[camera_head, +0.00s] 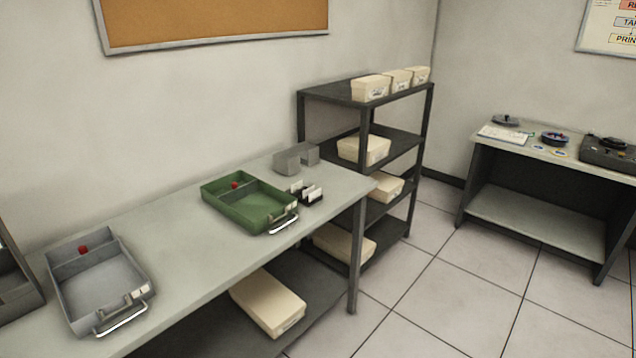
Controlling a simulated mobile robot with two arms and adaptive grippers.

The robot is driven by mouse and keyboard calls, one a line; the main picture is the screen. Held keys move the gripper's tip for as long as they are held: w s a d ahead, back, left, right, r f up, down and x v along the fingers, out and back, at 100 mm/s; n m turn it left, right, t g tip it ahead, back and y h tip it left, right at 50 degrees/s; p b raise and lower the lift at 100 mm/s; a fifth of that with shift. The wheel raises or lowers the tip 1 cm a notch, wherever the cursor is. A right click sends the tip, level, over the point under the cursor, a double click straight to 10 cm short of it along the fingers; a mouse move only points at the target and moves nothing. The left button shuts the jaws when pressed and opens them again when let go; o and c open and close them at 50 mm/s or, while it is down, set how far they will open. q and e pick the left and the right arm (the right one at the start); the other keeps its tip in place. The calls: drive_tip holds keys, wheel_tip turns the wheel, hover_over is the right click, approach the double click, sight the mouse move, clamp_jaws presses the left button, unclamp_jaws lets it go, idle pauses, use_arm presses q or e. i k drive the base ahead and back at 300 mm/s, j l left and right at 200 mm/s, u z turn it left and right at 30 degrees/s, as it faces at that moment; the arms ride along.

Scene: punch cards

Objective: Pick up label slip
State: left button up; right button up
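Small white pieces that look like label slips (309,193) stand in a small dark holder (314,202) on the grey table, just right of the green tray (243,208). They are too small to read. A flat paper sheet (505,135) lies on the far table at the right; I cannot tell whether it is a label slip. Neither of my grippers is in view.
A grey tray (97,285) stands on the near table (185,262) at the left. A grey metal box (291,161) stands behind the holder. A dark shelf (340,92) with several cream boxes is beyond the table. The tiled floor (465,300) at the right is clear.

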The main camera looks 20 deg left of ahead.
sight(305, 193)
drive_tip(key=i+l+u, duration=0.1)
drive_tip(key=i+u, duration=0.3)
drive_tip(key=i+l+u, duration=0.25)
drive_tip(key=i+u, duration=0.2)
drive_tip(key=i, duration=0.1)
